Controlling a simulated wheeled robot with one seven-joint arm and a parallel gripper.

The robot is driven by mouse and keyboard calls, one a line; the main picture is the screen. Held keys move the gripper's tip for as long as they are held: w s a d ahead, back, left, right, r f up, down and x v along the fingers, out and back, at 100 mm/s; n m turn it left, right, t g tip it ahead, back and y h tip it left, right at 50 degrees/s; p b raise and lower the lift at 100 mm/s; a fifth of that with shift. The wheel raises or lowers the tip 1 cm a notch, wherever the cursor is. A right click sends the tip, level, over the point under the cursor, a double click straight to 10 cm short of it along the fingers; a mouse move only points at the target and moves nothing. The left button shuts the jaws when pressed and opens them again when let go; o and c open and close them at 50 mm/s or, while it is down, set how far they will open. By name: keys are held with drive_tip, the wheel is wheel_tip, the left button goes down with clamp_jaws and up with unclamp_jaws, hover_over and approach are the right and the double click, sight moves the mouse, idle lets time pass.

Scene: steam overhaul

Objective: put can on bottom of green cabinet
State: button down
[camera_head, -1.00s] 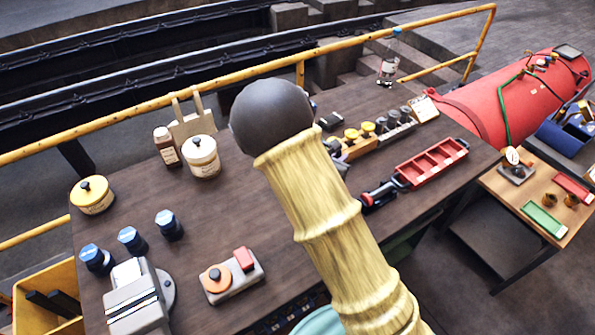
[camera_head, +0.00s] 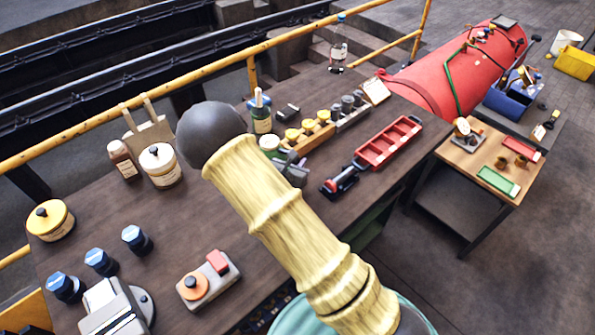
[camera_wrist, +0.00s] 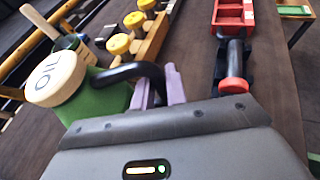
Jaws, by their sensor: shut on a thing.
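The can is a green oil can with a cream lid, close by in the wrist view (camera_wrist: 95,108). Its black handle is between the two purple fingers of my gripper (camera_wrist: 160,88), which are shut on it. In the head view the can (camera_head: 270,146) shows only in part beside my arm, with my gripper (camera_head: 292,168) at its right. I cannot tell whether the can touches the table. A green surface (camera_head: 363,238) shows below the table's right edge. It may be the green cabinet, but its inside and bottom are hidden.
The dark table (camera_head: 215,215) bears a wooden block with yellow knobs (camera_head: 308,132), a red tray (camera_head: 388,143) and a pot with brushes (camera_head: 261,118) near the can. A small side table (camera_head: 475,165) and open floor (camera_head: 550,240) lie to the right.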

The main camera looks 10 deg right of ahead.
drive_tip(key=shift+f+p, duration=0.5)
drive_tip(key=shift+f, duration=1.55)
drive_tip(key=shift+f, duration=0.2)
drive_tip(key=c, duration=1.4)
unclamp_jaws()
drive_tip(key=shift+r, duration=0.1)
